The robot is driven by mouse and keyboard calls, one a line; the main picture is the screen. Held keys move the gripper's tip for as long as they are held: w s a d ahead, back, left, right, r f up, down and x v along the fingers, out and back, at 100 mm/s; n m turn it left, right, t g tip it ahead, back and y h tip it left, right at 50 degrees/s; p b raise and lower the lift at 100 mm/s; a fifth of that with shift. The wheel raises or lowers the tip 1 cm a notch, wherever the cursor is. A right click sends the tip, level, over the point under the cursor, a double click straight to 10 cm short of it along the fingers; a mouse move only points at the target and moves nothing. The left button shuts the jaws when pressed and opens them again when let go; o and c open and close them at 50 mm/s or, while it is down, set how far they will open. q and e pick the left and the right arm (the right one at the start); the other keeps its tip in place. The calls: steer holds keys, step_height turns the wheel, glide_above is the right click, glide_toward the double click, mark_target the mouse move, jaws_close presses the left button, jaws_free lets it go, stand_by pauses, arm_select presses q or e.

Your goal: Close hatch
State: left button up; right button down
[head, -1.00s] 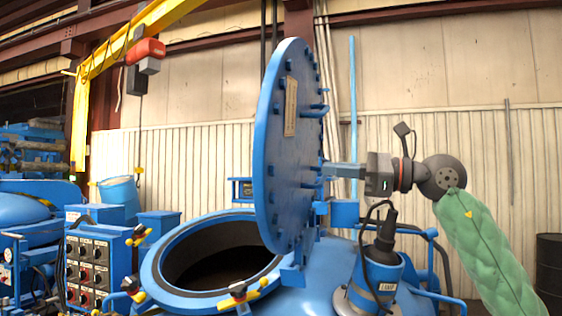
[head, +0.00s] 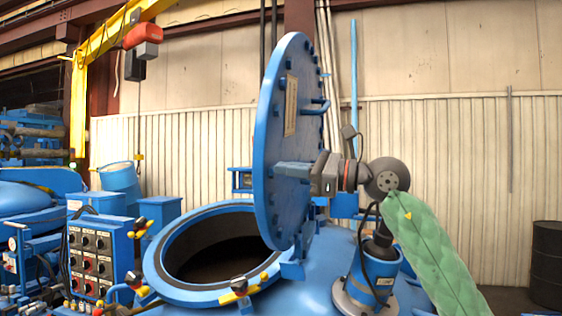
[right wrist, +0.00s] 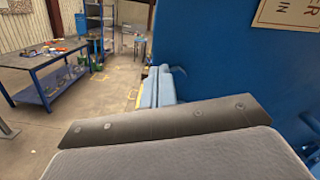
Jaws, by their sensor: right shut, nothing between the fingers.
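The round blue hatch lid (head: 285,120) stands upright on its hinge at the right of the round furnace opening (head: 215,245), which is uncovered and dark inside. Its bolted face, with a handle and a label plate, is turned to the right. My right gripper (head: 277,170) is shut and empty, its fingers pointing left across the lower half of this face. Whether they touch it I cannot tell. In the right wrist view the closed fingers (right wrist: 158,88) lie beside the lid (right wrist: 230,55), which fills the right side. My left gripper is out of view.
A blue cylinder (head: 372,275) with a black cable stands on the furnace top below my right arm. Yellow-tipped clamps (head: 240,288) sit around the opening's rim. A control box (head: 95,255) stands at left. A workbench (right wrist: 50,70) shows in the wrist view.

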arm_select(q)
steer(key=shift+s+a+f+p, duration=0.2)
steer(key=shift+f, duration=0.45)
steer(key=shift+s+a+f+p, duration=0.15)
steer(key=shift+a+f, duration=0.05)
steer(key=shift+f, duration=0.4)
arm_select(e)
steer(key=shift+x, duration=0.9)
